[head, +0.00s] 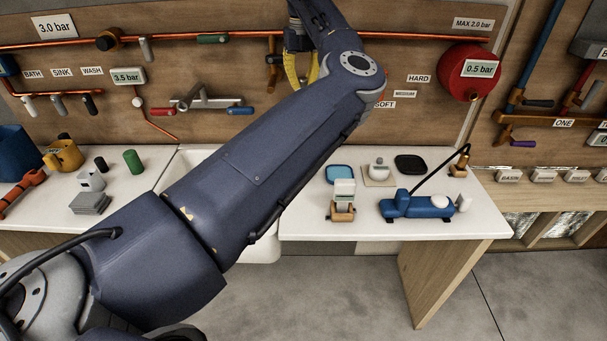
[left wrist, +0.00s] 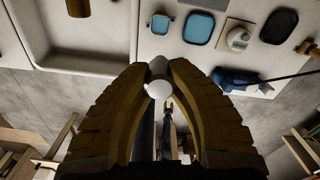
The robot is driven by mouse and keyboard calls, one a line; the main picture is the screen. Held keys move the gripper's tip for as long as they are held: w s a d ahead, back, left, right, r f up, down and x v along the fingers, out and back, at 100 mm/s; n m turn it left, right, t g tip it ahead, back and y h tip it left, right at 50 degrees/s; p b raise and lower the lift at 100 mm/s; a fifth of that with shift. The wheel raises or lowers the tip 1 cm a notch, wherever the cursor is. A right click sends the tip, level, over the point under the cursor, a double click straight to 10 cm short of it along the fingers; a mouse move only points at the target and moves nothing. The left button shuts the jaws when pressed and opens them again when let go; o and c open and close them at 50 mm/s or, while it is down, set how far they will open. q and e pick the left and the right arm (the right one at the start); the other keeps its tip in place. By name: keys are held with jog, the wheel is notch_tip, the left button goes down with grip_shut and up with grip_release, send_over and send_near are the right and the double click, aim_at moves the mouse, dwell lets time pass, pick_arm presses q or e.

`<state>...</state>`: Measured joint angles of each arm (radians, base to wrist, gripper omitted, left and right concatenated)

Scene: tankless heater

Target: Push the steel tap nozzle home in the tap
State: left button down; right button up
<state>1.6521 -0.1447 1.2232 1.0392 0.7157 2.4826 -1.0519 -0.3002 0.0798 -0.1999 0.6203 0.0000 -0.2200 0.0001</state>
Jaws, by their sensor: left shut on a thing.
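My left gripper (head: 300,82) has yellow fingers and is in front of the wooden wall panel, partly hidden by my own arm. In the left wrist view its fingers (left wrist: 159,66) are shut on a pale grey, round-ended piece, the steel tap nozzle (left wrist: 158,88). The copper tap (head: 273,66) hangs from the pipe on the panel, just left of the gripper in the head view. A brown round end at the top left of the left wrist view (left wrist: 78,8) may be the tap's outlet; it looks apart from the nozzle. My right gripper is not in view.
The white sink (left wrist: 90,35) is below, partly hidden by my arm. The counter (head: 460,225) at right holds a blue pump (head: 425,206), a small white-and-copper block (head: 343,200) and dark pads. A red tank (head: 470,85) hangs at right.

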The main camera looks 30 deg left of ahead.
pick_arm(q)
notch_tip(320, 180, down, 28)
jog(key=shift+r, duration=0.2)
dwell(0.5)
jog(key=shift+f, duration=0.15)
jog(key=c, duration=1.3)
grip_release()
